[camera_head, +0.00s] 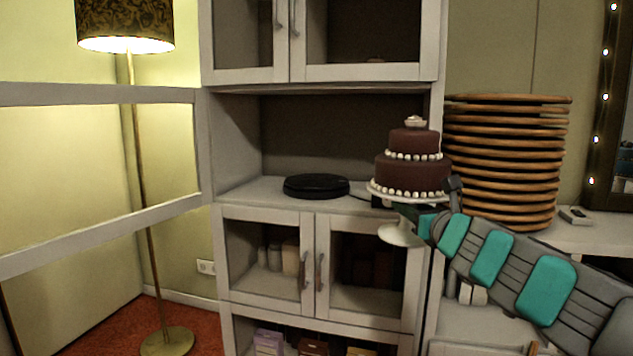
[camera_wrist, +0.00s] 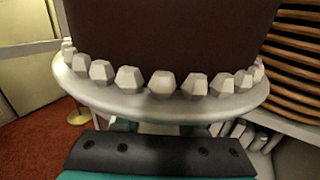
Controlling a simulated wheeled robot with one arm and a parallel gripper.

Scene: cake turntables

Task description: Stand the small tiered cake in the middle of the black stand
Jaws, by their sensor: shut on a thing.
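The small tiered cake (camera_head: 413,172) has two dark brown tiers, white beads round each tier and a pale topping. It sits upright on a white footed plate (camera_head: 400,233). My gripper (camera_head: 410,207) is shut on it from the right, below the plate's rim, and holds it raised in front of the cabinet's right side. In the wrist view the cake (camera_wrist: 170,40) and white rim fill the top, above the dark gripper (camera_wrist: 160,150); the grip point is mostly hidden. The black stand (camera_head: 316,186) is a low round disc, empty, on the open shelf left of the cake.
The white cabinet's open shelf (camera_head: 245,192) has bare room around the black stand, with a side wall at left and a cupboard above. A tall stack of wooden discs (camera_head: 507,165) stands right of the cake. A floor lamp (camera_head: 140,150) stands at left.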

